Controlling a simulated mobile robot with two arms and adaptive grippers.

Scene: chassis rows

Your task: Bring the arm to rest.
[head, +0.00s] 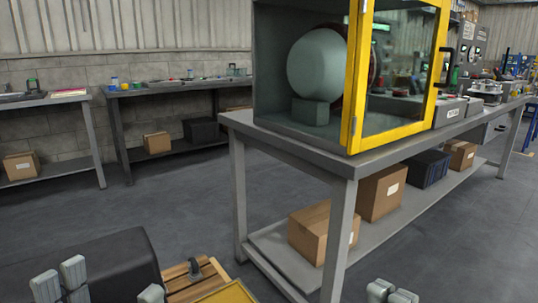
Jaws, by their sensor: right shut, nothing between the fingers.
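My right gripper (391,292) shows at the bottom edge, right of centre. Its pale grey fingertips are close together, shut with nothing between them. The rest of the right arm is out of view. My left gripper (104,285) shows at the bottom left. Two grey fingers stand on its left side and one fingertip stands well apart on its right, so it is open. I see nothing held in it. Both grippers are low in the picture, in front of the workbench (290,150).
On the workbench stands a yellow-framed glass cabinet (352,80) with a pale round drum inside. Cardboard boxes (322,232) sit on its lower shelf. A slatted wooden piece (192,275) and a yellow edge (228,293) lie between my grippers. Open floor (190,195) lies left of the bench.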

